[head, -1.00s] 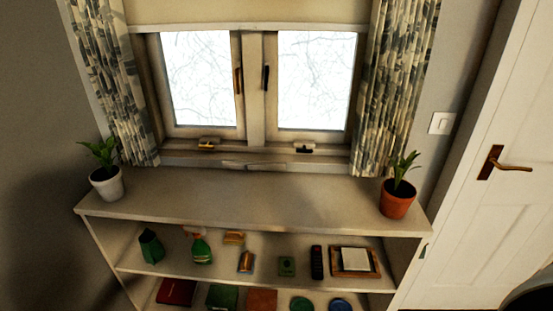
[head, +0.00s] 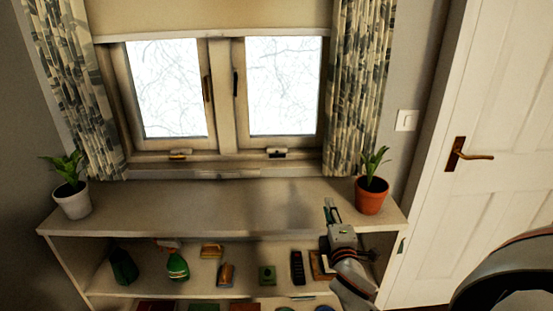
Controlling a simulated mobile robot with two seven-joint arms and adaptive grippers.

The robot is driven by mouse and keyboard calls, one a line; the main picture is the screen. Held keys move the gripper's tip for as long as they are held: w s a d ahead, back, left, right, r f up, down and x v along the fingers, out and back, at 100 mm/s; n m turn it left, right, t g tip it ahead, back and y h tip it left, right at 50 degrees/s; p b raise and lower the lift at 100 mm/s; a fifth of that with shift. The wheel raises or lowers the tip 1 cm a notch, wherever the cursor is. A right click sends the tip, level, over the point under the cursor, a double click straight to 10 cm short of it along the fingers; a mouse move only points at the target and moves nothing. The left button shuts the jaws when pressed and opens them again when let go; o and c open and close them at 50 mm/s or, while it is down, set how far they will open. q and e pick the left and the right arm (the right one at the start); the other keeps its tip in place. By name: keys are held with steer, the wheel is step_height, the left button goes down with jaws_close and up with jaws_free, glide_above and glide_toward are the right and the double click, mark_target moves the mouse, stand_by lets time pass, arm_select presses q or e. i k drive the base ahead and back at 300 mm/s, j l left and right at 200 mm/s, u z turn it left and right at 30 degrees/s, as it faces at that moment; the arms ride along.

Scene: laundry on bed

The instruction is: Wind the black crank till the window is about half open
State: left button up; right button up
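The window has two panes, a left one (head: 170,88) and a right one (head: 282,85), and both look shut. The small black crank (head: 277,154) sits on the sill below the right pane. A brass-coloured crank (head: 179,155) sits below the left pane. My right gripper (head: 331,211) is over the front of the shelf top, to the right of and nearer than the black crank, and well apart from it. It appears empty, but its finger gap is too small to judge. My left gripper is not in view.
A terracotta plant pot (head: 370,196) stands close to the right of my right gripper. A white plant pot (head: 73,201) is at the far left. The shelf top (head: 215,205) is clear between them. Patterned curtains (head: 358,85) flank the window.

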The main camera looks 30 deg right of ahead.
mark_target(278, 156)
steer(key=i, duration=0.95)
steer(key=i+l, duration=0.25)
